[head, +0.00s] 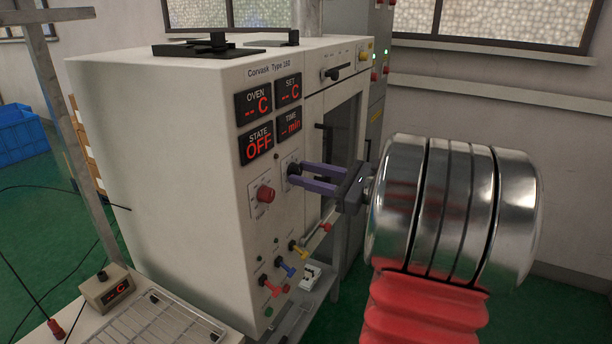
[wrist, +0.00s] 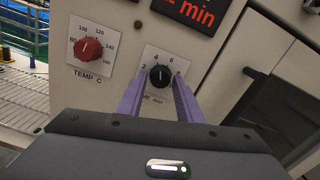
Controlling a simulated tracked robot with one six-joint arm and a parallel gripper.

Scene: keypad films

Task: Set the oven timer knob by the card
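The black timer knob (wrist: 159,77) is on a white plate marked with numbers and "min" on the oven front. Its white pointer line points roughly up, between 4 and 6. My gripper (wrist: 159,80) has its two purple fingers on either side of the knob, apart from each other, with slim gaps seeming to show beside it. In the head view my gripper (head: 292,175) reaches to the oven (head: 150,130) front below the TIME display (head: 288,122), which reads dashes and "min". STATE reads OFF. I cannot make out a card in either view.
The red temperature knob (wrist: 88,49) is left of the timer knob. Below are red, blue and yellow valve handles (head: 285,270). A wire rack (head: 160,325) and a small display box (head: 108,288) stand at the lower left. The oven door handle (wrist: 252,75) is to the right.

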